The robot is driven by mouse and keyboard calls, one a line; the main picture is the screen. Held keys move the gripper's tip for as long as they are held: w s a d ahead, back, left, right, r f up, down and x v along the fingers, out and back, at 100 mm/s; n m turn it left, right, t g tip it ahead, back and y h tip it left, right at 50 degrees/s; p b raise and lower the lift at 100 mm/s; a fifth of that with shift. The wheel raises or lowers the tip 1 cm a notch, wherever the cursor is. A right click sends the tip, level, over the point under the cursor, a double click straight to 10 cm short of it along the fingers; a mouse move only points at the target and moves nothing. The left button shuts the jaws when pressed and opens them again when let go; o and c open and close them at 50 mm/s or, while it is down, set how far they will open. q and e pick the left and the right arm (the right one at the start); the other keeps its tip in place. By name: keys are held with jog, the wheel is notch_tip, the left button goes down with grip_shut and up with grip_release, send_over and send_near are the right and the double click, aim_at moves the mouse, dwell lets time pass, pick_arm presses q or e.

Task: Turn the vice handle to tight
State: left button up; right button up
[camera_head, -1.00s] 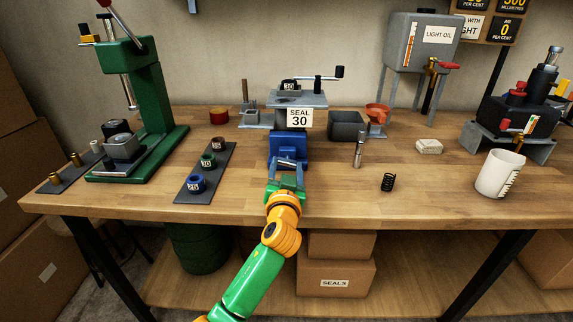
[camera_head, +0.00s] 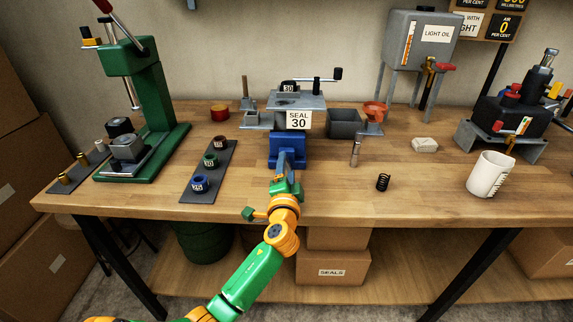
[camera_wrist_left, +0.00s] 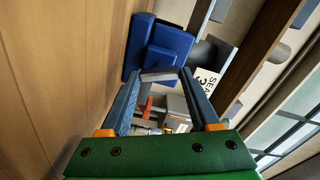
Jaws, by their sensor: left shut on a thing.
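The blue vice (camera_head: 291,141) stands at the middle of the bench, below a grey block with a white "SEAL 30" label. My left gripper (camera_head: 287,174) is at the front of the vice, with its wrist rolled on its side. In the left wrist view the two fingers (camera_wrist_left: 160,95) reach to the blue vice body (camera_wrist_left: 150,45). A pale grey piece (camera_wrist_left: 160,75), apparently the vice handle, sits between the fingertips. The fingers are shut on it and partly hide it, so its exact angle is unclear. My right gripper is not in view.
A green press (camera_head: 145,110) and a dark mat (camera_head: 213,168) with several rings stand left. A grey bin (camera_head: 345,122), metal pin (camera_head: 355,152), black spring (camera_head: 383,182) and white mug (camera_head: 490,175) are right. The bench front beside my left arm is clear.

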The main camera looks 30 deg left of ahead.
pick_arm(q)
jog(key=shift+m+p, duration=0.8)
jog(key=shift+m, duration=1.3)
jog(key=o, duration=1.4)
jog(key=shift+a, duration=0.1)
jog(key=shift+c, duration=0.2)
jog(key=v, duration=0.7)
jog(key=shift+s, duration=0.1)
jog(key=shift+f, duration=0.1)
